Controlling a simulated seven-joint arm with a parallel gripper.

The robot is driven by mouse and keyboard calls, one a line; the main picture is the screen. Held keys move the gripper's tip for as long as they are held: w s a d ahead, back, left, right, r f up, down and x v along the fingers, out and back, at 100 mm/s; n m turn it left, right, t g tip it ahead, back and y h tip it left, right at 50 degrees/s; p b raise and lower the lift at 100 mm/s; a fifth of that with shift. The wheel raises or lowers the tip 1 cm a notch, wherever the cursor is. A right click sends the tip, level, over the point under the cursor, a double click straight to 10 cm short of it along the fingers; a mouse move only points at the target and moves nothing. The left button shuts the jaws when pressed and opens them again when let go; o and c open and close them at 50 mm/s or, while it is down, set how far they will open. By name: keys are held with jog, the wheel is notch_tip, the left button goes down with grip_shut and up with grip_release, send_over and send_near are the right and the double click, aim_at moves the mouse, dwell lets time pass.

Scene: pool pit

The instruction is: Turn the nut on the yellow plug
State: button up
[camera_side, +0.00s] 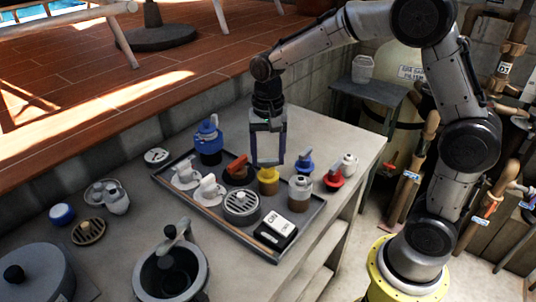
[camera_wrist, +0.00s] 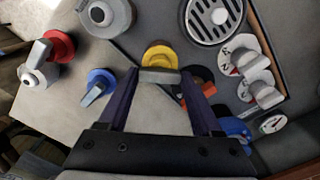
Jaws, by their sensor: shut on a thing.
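The yellow plug (camera_side: 268,186) stands in the dark tray, upright, below my gripper. In the wrist view the yellow plug (camera_wrist: 158,53) shows just beyond my fingertips. A grey, bar-like nut (camera_wrist: 160,76) lies across its near side, between the fingertips. My gripper (camera_side: 267,163) points straight down over the plug, with its two blue-purple fingers spread to the nut's width. In the wrist view my gripper (camera_wrist: 158,80) is shut on the nut, one finger at each end. The nut is too small to make out in the side view.
A grey pump pot (camera_side: 170,270) stands in front.

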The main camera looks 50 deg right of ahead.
aim_at(268, 160)
jog(key=m, duration=0.3)
jog(key=shift+m, duration=2.2)
jog(key=o, duration=1.4)
notch_tip(268, 160, up, 14)
